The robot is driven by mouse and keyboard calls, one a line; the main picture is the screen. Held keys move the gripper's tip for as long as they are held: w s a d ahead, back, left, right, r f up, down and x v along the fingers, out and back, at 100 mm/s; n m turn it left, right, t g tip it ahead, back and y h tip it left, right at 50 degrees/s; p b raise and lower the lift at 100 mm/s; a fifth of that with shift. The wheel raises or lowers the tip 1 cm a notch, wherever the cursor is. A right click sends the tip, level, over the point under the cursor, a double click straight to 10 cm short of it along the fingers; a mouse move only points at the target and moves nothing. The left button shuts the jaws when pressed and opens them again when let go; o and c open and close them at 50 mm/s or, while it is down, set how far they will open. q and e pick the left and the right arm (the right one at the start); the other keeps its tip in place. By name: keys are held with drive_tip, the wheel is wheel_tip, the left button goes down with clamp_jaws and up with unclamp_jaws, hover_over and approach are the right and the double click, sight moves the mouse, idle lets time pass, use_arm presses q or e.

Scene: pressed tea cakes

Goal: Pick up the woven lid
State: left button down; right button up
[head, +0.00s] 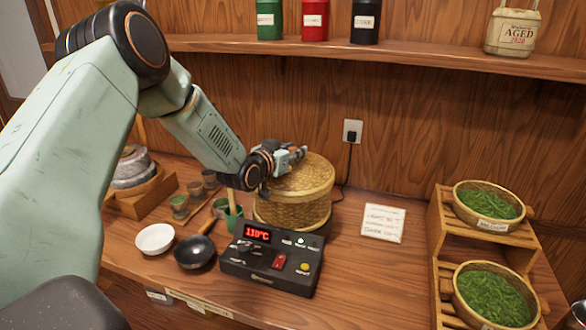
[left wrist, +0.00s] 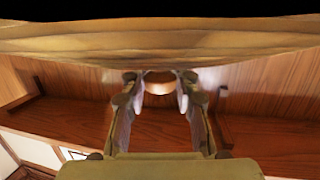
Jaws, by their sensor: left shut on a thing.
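The woven lid (head: 312,179) is round and tan, on top of the round woven basket (head: 300,213) at the back middle of the counter in the head view. My left gripper (head: 292,157) reaches in from the left, low over the lid's top, and is shut on the lid's small handle. In the left wrist view the brown handle (left wrist: 159,86) sits between the fingertips of my left gripper (left wrist: 160,90), and the lid (left wrist: 160,42) spans the top. I cannot tell whether a gap shows under the lid. My right gripper is not in view.
A black control box (head: 272,260) reading 110°C stands in front of the basket. A dark pan (head: 195,252) and white bowl (head: 155,239) lie left of it. A sign (head: 383,223) and a wooden rack (head: 445,255) with tea baskets stand to the right. A shelf (head: 380,47) runs above.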

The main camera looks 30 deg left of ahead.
use_arm(q)
drive_tip(key=shift+a+f, duration=0.1)
drive_tip(key=shift+a, duration=0.15)
drive_tip(key=shift+d, duration=0.1)
